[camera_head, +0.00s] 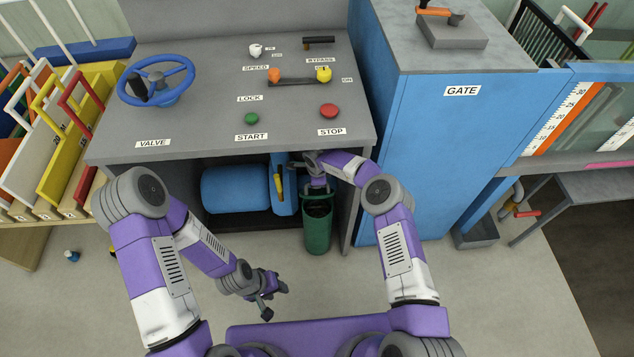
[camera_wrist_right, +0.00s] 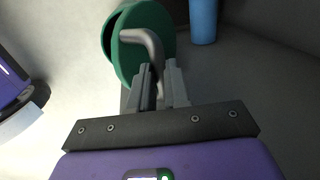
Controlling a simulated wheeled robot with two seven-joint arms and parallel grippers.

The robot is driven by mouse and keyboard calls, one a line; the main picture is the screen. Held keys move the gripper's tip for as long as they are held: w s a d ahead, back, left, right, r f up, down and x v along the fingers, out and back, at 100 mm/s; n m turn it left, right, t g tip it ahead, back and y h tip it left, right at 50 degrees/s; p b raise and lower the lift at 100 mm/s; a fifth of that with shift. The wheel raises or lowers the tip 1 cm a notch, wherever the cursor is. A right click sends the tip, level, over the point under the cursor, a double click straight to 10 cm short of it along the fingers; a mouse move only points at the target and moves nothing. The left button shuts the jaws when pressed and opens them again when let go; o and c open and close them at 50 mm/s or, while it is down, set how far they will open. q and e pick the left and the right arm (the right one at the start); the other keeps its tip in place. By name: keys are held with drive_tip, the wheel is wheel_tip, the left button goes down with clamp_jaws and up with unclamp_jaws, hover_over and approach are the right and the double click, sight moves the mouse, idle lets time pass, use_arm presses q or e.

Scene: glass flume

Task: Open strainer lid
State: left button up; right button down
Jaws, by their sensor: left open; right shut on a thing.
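The green strainer (camera_head: 317,232) stands upright on the floor at the front of the console's lower opening. In the right wrist view its round green lid (camera_wrist_right: 128,58) carries a bent grey handle (camera_wrist_right: 155,50). My right gripper (camera_head: 318,180) reaches in under the console top, just above the strainer. In the wrist view the right gripper (camera_wrist_right: 160,75) is shut on the grey handle.
A blue cylinder (camera_head: 235,189) and a yellow lever (camera_head: 278,183) are left of the strainer under the console. The console top (camera_head: 200,125) overhangs my right gripper. A blue cabinet (camera_head: 430,170) stands at right. The floor (camera_head: 480,285) before it is clear.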

drive_tip(key=shift+s+d+f, duration=0.1)
drive_tip(key=shift+s+f, duration=0.1)
drive_tip(key=shift+f, duration=0.2)
drive_tip(key=c, duration=1.4)
unclamp_jaws()
drive_tip(key=shift+c, duration=0.2)
drive_tip(key=o, duration=0.3)
drive_tip(key=shift+w+f, duration=0.1)
drive_tip(key=shift+w, duration=0.1)
drive_tip(key=shift+o, duration=0.2)
drive_tip(key=shift+r, duration=0.2)
drive_tip(key=shift+s, duration=0.1)
